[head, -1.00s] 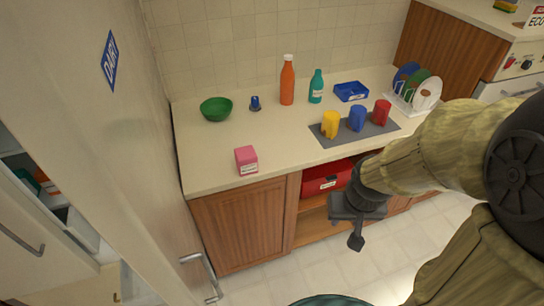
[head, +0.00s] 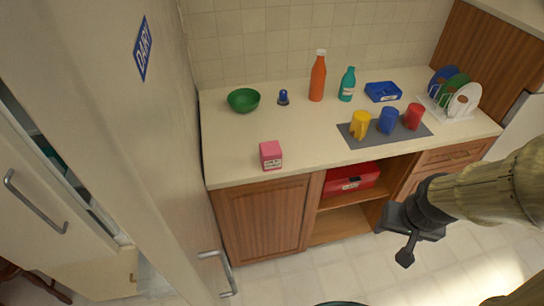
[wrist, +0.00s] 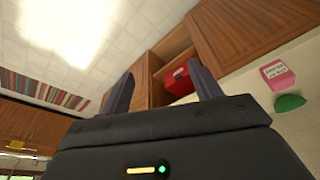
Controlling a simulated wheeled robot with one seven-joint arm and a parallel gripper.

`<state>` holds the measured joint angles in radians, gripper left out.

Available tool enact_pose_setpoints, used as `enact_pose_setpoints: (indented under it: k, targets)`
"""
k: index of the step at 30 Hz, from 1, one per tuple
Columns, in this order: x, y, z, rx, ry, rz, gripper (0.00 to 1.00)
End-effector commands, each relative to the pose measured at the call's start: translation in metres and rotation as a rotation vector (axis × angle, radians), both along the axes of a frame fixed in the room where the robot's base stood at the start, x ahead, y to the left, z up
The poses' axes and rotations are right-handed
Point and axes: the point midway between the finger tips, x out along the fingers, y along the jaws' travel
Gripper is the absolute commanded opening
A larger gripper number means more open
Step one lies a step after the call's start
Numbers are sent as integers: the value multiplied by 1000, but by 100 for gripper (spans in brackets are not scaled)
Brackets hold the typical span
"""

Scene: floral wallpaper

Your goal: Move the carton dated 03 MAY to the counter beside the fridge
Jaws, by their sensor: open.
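A small pink carton (head: 271,155) with a white label stands on the counter (head: 225,160), near its front left edge. The label's date is too small to read in the head view. The carton also shows at the right of the wrist view (wrist: 277,74), where its print is not legible. The cream fridge (head: 165,130) with a blue DAIRY sign stands left of this counter. My gripper (head: 405,248) is in front of the counter, low and right of the carton. In the wrist view its fingers (wrist: 162,90) are apart with nothing between them.
The counter also holds a green bowl (head: 243,100), orange bottle (head: 318,77), teal bottle (head: 347,85), blue tray (head: 382,92), mugs on a grey mat (head: 425,131) and a plate rack (head: 455,115). A red box (head: 352,179) sits on the shelf below. Counter around the carton is clear.

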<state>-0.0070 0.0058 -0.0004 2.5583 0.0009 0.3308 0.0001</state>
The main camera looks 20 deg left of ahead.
Motion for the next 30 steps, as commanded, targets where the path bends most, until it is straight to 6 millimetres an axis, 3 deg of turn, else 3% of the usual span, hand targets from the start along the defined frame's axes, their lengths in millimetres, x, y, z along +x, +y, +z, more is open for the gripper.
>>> enact_pose_setpoints:
  k: [1, 3, 4, 11, 18, 24, 30]
  targets:
    - [5, 3, -8, 1, -16, 9, 74]
    - [18, 10, -18, 3, -56, 29, 87]
    - [25, 15, -24, 5, -80, 39, 89]
    - [94, 69, -74, 39, -349, 147, 89]
    - [148, 145, -114, 110, -661, 264, 89]
    - [167, 214, -141, 197, -915, 356, 89]
    - [162, 276, -160, 302, -1155, 431, 89]
